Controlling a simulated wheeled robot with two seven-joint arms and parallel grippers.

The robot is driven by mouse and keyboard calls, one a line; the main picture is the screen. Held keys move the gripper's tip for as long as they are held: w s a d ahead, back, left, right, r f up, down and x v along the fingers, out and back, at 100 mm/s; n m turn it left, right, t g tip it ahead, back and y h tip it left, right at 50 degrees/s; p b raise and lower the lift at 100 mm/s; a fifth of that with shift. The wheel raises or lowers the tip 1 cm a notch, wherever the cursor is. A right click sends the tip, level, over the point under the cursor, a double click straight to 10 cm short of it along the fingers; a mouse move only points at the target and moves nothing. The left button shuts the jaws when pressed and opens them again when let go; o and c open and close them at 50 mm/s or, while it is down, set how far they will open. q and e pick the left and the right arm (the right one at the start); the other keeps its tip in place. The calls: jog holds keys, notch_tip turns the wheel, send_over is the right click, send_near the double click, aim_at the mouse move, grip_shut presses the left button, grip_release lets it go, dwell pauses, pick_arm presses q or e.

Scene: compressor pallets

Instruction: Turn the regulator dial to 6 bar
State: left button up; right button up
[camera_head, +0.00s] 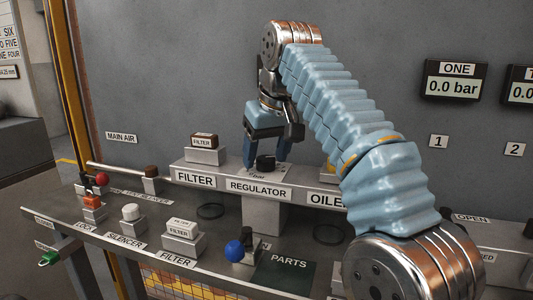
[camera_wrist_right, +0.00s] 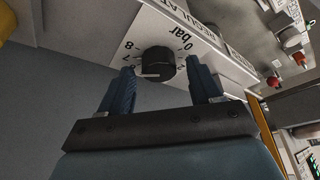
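The regulator dial (camera_head: 265,162) is a black round knob on the white block labelled REGULATOR (camera_head: 258,188). It also shows in the right wrist view (camera_wrist_right: 158,60), with a printed bar scale around it. My right gripper (camera_head: 266,160) points down over the dial. In the wrist view its two blue fingers (camera_wrist_right: 163,85) are spread, one on each side of the dial, with gaps visible. My left gripper is not in view.
A wall display labelled ONE (camera_head: 455,82) reads 0.0 bar. FILTER (camera_head: 195,179) and OILER (camera_head: 325,198) blocks flank the regulator.

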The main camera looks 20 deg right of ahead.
jog(key=c, duration=1)
jog(key=shift+o, duration=0.2)
jog(key=shift+r, duration=0.1)
jog(key=shift+d+r+n+g+y+p, duration=0.1)
jog(key=shift+n+g+y+p, duration=0.3)
jog(key=shift+n+p, duration=0.8)
jog(key=shift+n+y+p, duration=0.5)
jog(key=shift+n+p, duration=0.6)
jog(key=shift+n, duration=0.1)
jog(key=shift+n+p, duration=0.35)
jog(key=shift+n, duration=0.15)
jog(key=shift+f, duration=0.2)
